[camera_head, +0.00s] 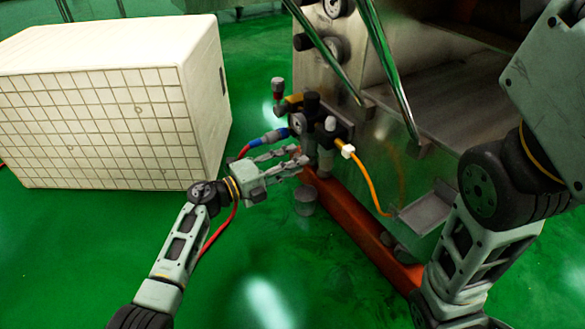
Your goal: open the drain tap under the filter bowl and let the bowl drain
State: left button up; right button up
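The air filter and regulator unit (299,123) is mounted on the side of the steel machine, with dark fittings, a round gauge and a blue hose connector. A dark bowl-like part (325,160) hangs at its lower right. I cannot make out a drain tap; the area under the unit is partly behind my gripper. My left gripper (303,158) is just left of and below the unit, its two fingers apart and pointing right toward it. I see nothing between them, and I cannot tell whether a fingertip touches the unit. My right gripper is out of view.
A small grey cup-like part (305,201) sits below the unit, by the orange-red base beam (360,225). An orange cable (369,185) curves down the machine's side (430,165). A large white gridded box (110,110) stands at left. Green floor is clear in front.

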pick_arm(q)
jog(key=shift+w+d, duration=0.1)
jog(key=shift+c, duration=0.5)
grip_shut()
jog(key=shift+f, duration=0.1)
